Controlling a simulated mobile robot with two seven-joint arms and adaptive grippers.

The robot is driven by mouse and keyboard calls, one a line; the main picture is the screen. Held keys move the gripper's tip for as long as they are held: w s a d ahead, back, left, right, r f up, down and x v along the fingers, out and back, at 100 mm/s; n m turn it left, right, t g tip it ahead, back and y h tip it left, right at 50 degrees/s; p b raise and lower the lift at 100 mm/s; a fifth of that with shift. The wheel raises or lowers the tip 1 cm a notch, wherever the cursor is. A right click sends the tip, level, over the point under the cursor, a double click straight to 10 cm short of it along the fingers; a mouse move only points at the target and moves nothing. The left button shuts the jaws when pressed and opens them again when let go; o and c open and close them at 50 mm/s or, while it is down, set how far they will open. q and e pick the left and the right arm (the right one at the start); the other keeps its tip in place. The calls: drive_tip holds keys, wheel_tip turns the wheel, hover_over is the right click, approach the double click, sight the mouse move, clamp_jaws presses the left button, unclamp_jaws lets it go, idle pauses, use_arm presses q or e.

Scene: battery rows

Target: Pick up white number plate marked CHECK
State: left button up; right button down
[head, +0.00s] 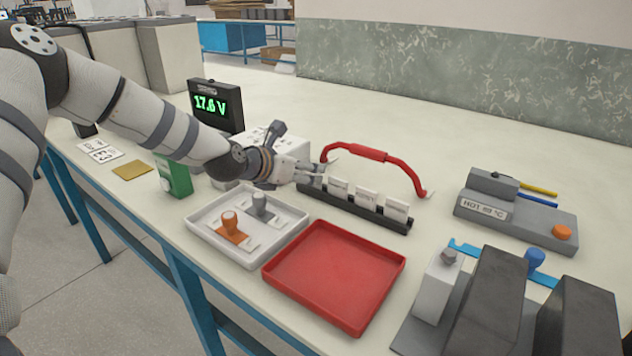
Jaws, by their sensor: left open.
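Several white number plates stand upright in a long black rack (375,217) in the middle of the table. Three show clearly: a left one (338,187), a middle one (366,198) and a right one (396,210). Their print is too small to read, so I cannot tell which is marked CHECK. My left gripper (318,174) is open at the left end of the rack, its fingers pointing right. It partly hides that end, and I cannot tell whether a plate stands between the fingers. My right gripper is not in view.
A white tray (205,215) with an orange-handled and a grey-handled piece and an empty red tray (335,275) lie in front. A voltage display (216,104) stands behind my left arm. A grey hot device (515,210) sits right.

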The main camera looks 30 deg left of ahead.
use_arm(q)
drive_tip(key=shift+w+d+f, duration=0.1)
drive_tip(key=shift+w+f, duration=0.65)
drive_tip(key=shift+f, duration=0.2)
drive_tip(key=shift+w, duration=0.35)
drive_tip(key=shift+w+r, duration=0.1)
drive_tip(key=shift+r, duration=0.1)
drive_tip(key=c, duration=0.7)
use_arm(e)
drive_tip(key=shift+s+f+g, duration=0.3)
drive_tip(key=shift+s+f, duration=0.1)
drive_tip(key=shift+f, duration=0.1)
use_arm(q)
drive_tip(key=shift+r, duration=0.1)
